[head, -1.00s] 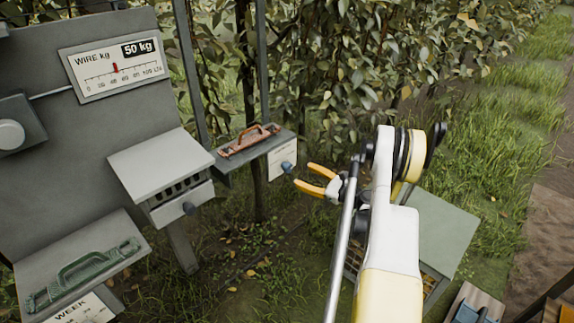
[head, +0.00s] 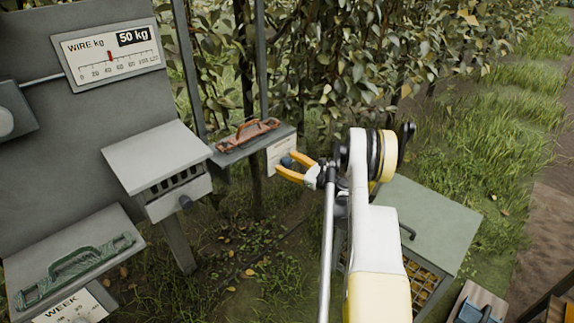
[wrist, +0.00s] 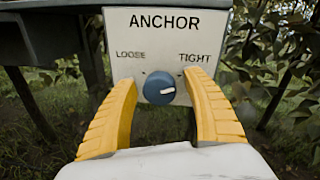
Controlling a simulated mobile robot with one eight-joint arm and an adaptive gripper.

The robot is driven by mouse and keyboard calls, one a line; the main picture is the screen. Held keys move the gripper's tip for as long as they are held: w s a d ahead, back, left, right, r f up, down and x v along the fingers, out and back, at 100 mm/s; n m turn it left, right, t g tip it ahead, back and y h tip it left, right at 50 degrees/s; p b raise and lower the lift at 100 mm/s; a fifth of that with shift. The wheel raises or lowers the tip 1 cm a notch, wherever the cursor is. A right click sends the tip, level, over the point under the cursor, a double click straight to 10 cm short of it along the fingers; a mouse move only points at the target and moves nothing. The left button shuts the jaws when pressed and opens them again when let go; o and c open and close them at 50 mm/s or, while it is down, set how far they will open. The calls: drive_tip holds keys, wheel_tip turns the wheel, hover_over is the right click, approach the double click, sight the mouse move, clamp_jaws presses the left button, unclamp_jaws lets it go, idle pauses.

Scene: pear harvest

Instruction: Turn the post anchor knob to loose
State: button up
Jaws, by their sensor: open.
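The blue anchor knob (wrist: 159,88) sits on a white plate (wrist: 125,62) marked ANCHOR, with LOOSE at left and TIGHT at right. Its white pointer mark points right and slightly up, toward the TIGHT side. My gripper (wrist: 168,93) is open, with one yellow finger on each side of the knob in the wrist view. I cannot tell whether either finger touches it. In the head view the knob (head: 288,161) is partly hidden between the fingers of my gripper (head: 287,167).
An orange-handled tool (head: 247,133) lies on the shelf above the plate. The wire gauge (head: 113,56) reads 50 kg. A green-lidded crate (head: 440,225) stands right of my arm, with foliage behind.

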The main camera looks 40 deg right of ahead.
drive_tip(key=c, duration=1.2)
